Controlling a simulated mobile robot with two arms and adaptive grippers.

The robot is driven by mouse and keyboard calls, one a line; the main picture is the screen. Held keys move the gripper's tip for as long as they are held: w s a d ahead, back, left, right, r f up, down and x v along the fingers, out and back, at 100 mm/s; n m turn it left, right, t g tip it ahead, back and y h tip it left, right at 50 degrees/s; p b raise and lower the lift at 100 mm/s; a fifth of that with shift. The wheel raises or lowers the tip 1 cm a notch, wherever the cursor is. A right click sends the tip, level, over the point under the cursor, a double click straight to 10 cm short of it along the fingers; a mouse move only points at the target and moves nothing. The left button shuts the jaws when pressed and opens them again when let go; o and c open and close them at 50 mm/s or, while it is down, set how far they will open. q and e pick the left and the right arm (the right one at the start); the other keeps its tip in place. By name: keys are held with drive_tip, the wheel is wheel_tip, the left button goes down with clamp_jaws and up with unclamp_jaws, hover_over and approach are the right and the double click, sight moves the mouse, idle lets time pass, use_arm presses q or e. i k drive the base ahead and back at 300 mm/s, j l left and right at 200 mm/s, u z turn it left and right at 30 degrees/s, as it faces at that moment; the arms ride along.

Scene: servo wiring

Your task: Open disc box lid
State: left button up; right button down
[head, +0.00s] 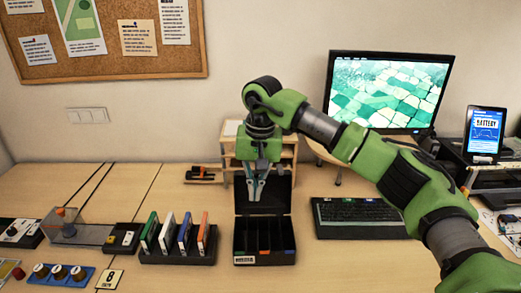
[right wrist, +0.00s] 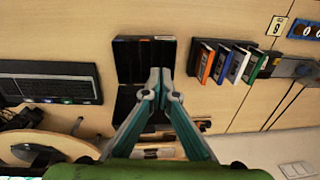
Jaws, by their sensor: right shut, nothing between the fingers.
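The black disc box (head: 265,260) sits on the table in the middle of the head view, with a label on its front and slots inside. Its lid (head: 280,192) stands raised at the back, so the inside shows. In the right wrist view the box (right wrist: 121,60) is at top centre, partly behind the fingertips. My right gripper (head: 257,197) is shut and empty, in front of the raised lid and above the box; whether it touches the lid I cannot tell. It also shows in the right wrist view (right wrist: 158,78). My left gripper is not in view.
A rack (head: 178,256) with several coloured disc cases stands left of the box. A keyboard (head: 360,218) lies to the right, with a monitor (head: 387,92) behind it. A wooden shelf (head: 229,150) stands behind the lid.

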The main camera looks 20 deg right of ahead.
sight(276, 195)
drive_tip(key=i+l, duration=0.2)
drive_tip(key=i, duration=0.25)
drive_tip(key=i+l, duration=0.15)
drive_tip(key=i, duration=0.25)
